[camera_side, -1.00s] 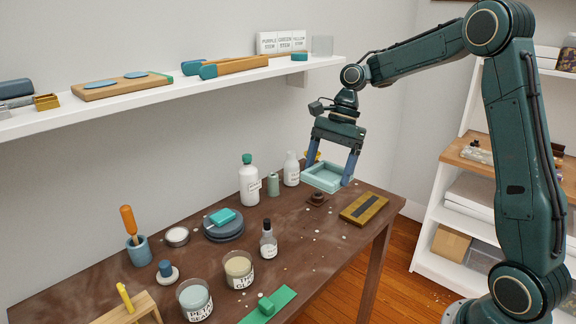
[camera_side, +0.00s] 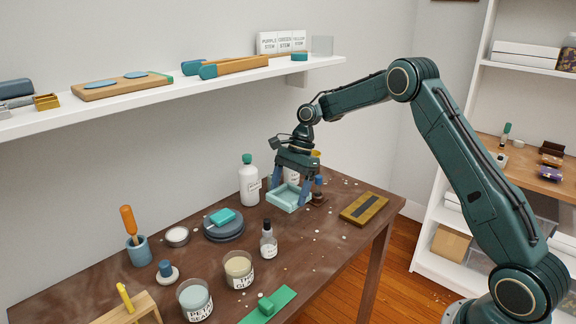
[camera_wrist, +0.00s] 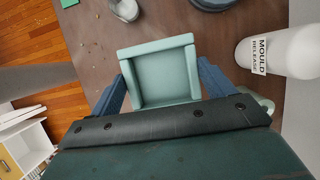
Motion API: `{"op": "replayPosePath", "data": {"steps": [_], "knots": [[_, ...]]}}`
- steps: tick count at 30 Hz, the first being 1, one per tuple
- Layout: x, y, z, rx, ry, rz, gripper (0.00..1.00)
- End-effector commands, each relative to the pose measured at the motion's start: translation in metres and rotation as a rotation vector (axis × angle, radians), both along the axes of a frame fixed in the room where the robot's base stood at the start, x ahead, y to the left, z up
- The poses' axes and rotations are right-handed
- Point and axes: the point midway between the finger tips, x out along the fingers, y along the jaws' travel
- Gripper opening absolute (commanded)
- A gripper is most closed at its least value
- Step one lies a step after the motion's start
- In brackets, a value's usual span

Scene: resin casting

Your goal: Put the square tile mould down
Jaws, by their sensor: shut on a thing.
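The square tile mould (camera_side: 290,204) is a pale teal, open-topped square tray. In the side view it is at the back of the brown table, right of the white bottle. My gripper (camera_side: 290,190) points down with its two blue fingers at opposite sides of the mould, shut on it. In the wrist view the mould (camera_wrist: 163,76) sits level between my fingers (camera_wrist: 162,78), empty inside. I cannot tell whether its underside touches the table.
The white mould release bottle (camera_wrist: 283,50) stands close on the right in the wrist view. A small dark-based, blue-topped item (camera_side: 319,189) is just right of the mould in the side view. A wooden block with a dark strip (camera_side: 363,208) lies further right.

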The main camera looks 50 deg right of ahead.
Motion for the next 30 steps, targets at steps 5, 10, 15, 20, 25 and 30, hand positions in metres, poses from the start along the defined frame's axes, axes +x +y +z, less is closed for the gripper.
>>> {"op": "replayPosePath", "data": {"steps": [5,10,15,20,25,30], "knots": [[0.002,0.000,-0.003,0.000,0.000,0.000,0.58],[0.002,0.001,-0.010,0.001,0.002,0.000,0.58],[0.002,0.001,-0.028,0.001,0.003,0.001,0.58],[0.002,0.001,-0.041,0.001,0.001,0.001,0.58],[0.002,0.000,-0.043,0.001,0.000,0.000,0.58],[0.002,0.001,-0.054,0.001,0.002,0.000,0.58]]}}
